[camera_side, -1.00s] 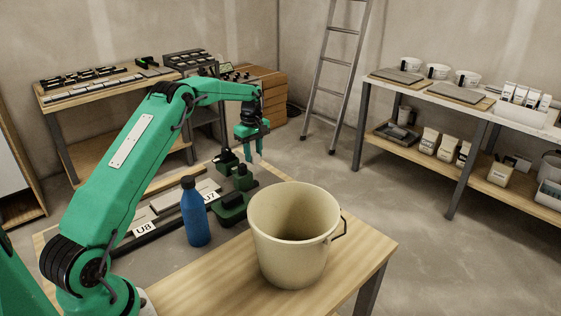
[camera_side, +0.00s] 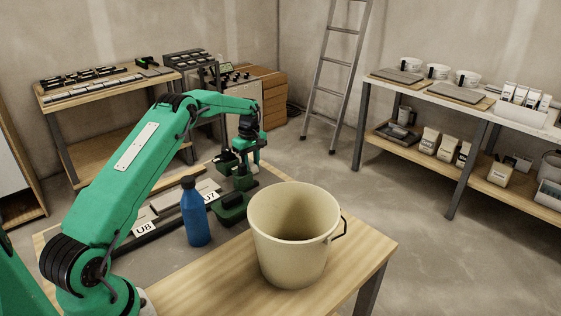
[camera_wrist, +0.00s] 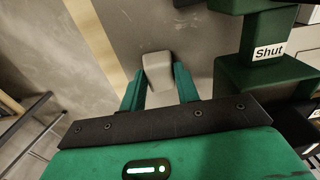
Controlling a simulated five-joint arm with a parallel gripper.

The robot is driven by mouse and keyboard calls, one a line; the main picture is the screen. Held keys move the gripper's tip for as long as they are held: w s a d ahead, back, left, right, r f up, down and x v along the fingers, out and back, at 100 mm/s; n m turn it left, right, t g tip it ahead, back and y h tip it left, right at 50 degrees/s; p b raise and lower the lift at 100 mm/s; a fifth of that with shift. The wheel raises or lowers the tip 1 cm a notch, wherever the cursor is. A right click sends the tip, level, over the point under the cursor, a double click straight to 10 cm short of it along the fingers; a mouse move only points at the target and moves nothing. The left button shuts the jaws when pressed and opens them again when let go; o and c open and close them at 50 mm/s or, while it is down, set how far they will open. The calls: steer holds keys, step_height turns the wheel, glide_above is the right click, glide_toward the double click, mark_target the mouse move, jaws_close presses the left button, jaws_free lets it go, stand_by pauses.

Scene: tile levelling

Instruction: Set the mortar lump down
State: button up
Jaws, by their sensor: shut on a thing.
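The mortar lump (camera_wrist: 157,68) is a small pale grey block in the wrist view, between the two green fingers of my gripper (camera_wrist: 159,82). The fingers are shut on it. Below it is a flat grey surface; I cannot tell whether the lump touches it. In the side view my gripper (camera_side: 250,158) points down at the far end of the work table, low beside dark green fixtures.
A blue bottle (camera_side: 195,214) and a beige bucket (camera_side: 293,263) stand on the wooden table (camera_side: 215,280), nearer the side camera. Grey tiles are labelled U7 and U8.

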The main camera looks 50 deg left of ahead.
mark_target(251, 164)
steer(key=shift+f, duration=0.15)
steer(key=o, duration=1)
step_height(251, 164, up, 12)
steer(key=shift+r, duration=0.2)
stand_by(0.6)
